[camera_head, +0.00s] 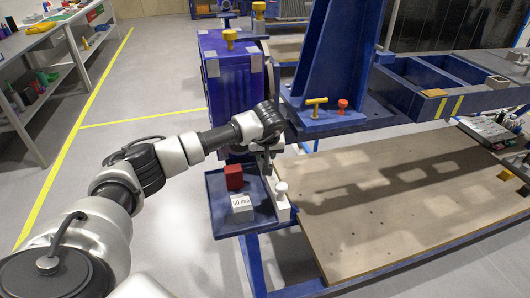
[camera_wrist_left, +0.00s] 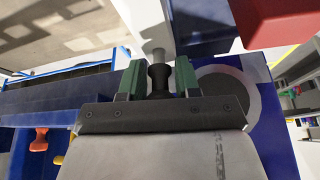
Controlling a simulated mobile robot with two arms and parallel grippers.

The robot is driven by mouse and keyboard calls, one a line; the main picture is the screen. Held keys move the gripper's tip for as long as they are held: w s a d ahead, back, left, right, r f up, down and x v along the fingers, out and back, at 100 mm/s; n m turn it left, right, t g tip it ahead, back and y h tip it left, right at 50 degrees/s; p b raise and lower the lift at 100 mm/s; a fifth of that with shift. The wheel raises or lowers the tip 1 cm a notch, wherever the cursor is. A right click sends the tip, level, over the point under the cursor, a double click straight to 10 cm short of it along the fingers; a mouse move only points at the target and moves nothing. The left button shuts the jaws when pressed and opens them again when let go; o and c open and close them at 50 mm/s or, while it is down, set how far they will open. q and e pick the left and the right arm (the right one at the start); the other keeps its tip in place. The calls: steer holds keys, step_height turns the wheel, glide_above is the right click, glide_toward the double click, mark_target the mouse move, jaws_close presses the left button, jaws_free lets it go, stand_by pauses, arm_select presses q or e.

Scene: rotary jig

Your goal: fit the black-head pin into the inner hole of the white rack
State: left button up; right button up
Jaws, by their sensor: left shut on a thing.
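The white rack (camera_head: 284,212) is a narrow bar along the right side of the blue tray, with a white-headed pin (camera_head: 281,188) standing at its near part. My left gripper (camera_head: 266,166) is over the far end of the rack. In the left wrist view its green fingers (camera_wrist_left: 159,82) are shut on the black-head pin (camera_wrist_left: 158,76). The pin's grey shaft points toward the pale rack (camera_wrist_left: 144,14). I cannot tell whether its tip is in a hole; the holes are hidden. My right gripper is not in view.
The blue tray (camera_head: 219,222) also holds a red block (camera_head: 233,177) and a white block marked 50 mm (camera_head: 242,208), left of the rack. A wooden tabletop (camera_head: 370,225) lies to the right, mostly clear. A blue upright frame (camera_head: 335,60) stands behind.

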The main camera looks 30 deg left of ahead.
arm_select(q)
steer(key=shift+f, duration=0.4)
steer(key=o, duration=0.7)
steer(key=shift+s, duration=0.1)
steer(key=o, duration=0.3)
steer(key=v, duration=1)
steer(key=shift+d+r+b, duration=0.15)
steer(key=shift+r+b, duration=0.15)
steer(key=shift+b, duration=0.15)
